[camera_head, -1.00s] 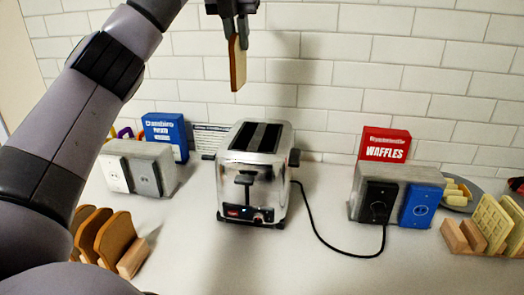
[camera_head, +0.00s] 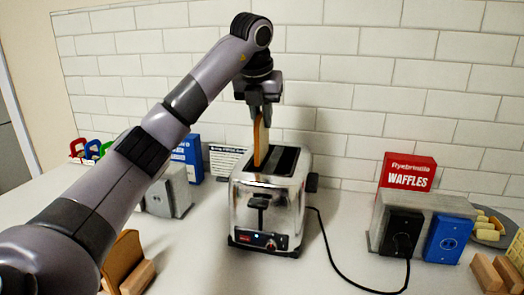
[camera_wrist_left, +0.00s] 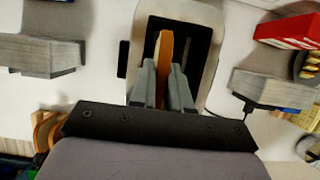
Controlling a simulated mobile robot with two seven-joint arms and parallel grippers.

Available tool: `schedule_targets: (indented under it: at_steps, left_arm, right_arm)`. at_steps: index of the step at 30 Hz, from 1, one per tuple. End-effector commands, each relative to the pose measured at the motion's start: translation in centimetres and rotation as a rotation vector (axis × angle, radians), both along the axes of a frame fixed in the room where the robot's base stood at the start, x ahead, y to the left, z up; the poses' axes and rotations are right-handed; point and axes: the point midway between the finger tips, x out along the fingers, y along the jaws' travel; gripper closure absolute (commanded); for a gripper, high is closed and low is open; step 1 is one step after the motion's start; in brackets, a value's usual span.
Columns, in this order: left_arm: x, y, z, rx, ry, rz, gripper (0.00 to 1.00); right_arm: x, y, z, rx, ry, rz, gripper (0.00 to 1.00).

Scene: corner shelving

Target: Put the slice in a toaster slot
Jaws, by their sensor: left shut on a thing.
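A slice of bread (camera_head: 260,140) stands upright on edge in my left gripper (camera_head: 262,108). My left gripper is shut on it, above the toaster. The chrome toaster (camera_head: 262,210) stands on the counter with two dark slots in its top. The lower end of the slice is at the left slot, and it seems to dip into it. In the left wrist view the slice (camera_wrist_left: 165,60) is between the two fingers (camera_wrist_left: 163,85), over the left part of the toaster's dark slotted top (camera_wrist_left: 195,48). How deep the slice reaches is hidden. My right gripper is not in view.
A grey outlet box (camera_head: 390,222) with black and blue faces and a red waffles box (camera_head: 408,172) stand at right. The black cord (camera_head: 335,262) runs to it. A bread rack (camera_head: 125,265) is at front left, a waffle rack (camera_head: 492,272) at front right.

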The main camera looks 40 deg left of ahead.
Motion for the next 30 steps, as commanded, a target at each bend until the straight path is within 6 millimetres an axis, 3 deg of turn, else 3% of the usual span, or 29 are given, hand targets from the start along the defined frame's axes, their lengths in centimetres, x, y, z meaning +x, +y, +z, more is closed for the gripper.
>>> schedule_targets:
  at_steps: [3, 10, 18, 30]
  left_arm:
    - [0.0, 0.0, -2.1, -0.001, 0.002, -0.001, 1.0]
    - [0.0, 0.0, -3.5, 0.0, 0.0, 0.0, 1.0]
    - [0.0, 0.0, -6.6, 0.0, 0.001, 0.0, 1.0]
    - [0.0, 0.0, -7.1, 0.0, -0.001, 0.0, 1.0]
  right_arm:
    - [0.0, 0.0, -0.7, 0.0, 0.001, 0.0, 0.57]
    - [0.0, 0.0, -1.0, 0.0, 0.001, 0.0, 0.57]
    - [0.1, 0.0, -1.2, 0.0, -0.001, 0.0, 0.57]
    - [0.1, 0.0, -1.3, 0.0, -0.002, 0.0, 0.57]
